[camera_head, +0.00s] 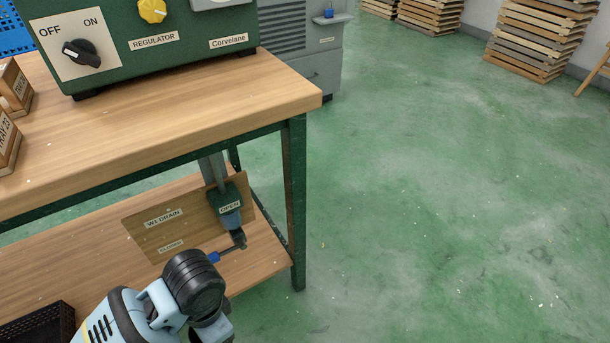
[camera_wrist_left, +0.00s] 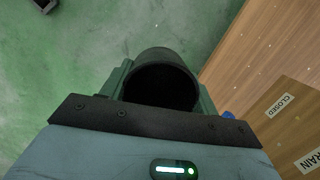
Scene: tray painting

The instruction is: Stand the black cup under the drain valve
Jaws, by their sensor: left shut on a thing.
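The black cup (camera_wrist_left: 165,56) shows in the left wrist view with its round mouth facing the camera and a dark inside. My left gripper (camera_wrist_left: 162,92) is shut on it, one finger on each side. In the head view my left arm comes in at the bottom; I cannot make out the cup or the fingertips there. The drain valve (camera_head: 231,217) hangs below the worktop at the end of a grey pipe, with a dark outlet and a blue-tipped lever (camera_head: 213,257). The cup is not visible under the outlet. My right gripper is not in view.
The lower shelf (camera_head: 60,268) holds a black basket (camera_head: 40,328) at left. A green table leg (camera_head: 296,205) stands right of the valve. Green floor is clear to the right.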

